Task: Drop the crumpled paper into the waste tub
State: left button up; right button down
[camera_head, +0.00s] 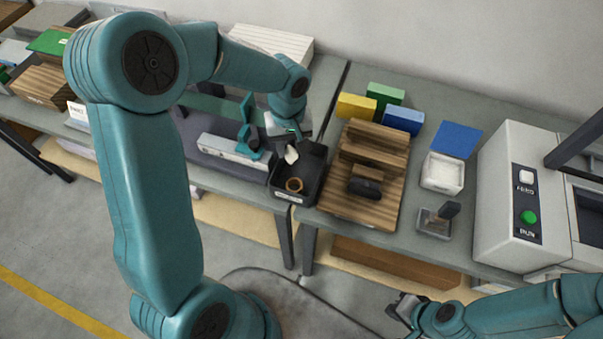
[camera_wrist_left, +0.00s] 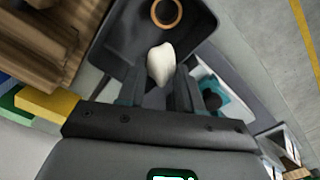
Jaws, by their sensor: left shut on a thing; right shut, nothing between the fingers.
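The crumpled paper (camera_head: 291,154) is a small white lump at the tips of my left gripper (camera_head: 284,144). It also shows in the left wrist view (camera_wrist_left: 161,64), between the fingertips of my left gripper (camera_wrist_left: 160,82), which is shut on it. The black open tub (camera_head: 310,163) is below and around it in the picture; it also shows in the left wrist view (camera_wrist_left: 118,30). The paper appears held over the tub; the exact height is unclear. A tan ring (camera_head: 294,185) lies in the tub. My right gripper (camera_head: 405,309) is low at the front, away from the table, shut and empty.
A wooden stand (camera_head: 366,205) with a dark roller stands right of the tub. Yellow (camera_head: 356,106), green and blue blocks stand behind it. A white box (camera_head: 442,173), a stamp (camera_head: 438,219) and a grey machine (camera_head: 510,190) are farther right. A teal-and-grey device (camera_head: 230,150) is left of the tub.

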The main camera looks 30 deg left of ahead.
pick_arm(q)
jog(key=f+b, duration=0.1)
jog(key=f, duration=0.1)
jog(key=f+b, duration=0.1)
jog(key=shift+d+f, duration=0.2)
jog(key=shift+f, duration=0.2)
jog(key=shift+a, duration=0.1)
jog(key=o, duration=1.1)
jog(key=shift+w, duration=0.1)
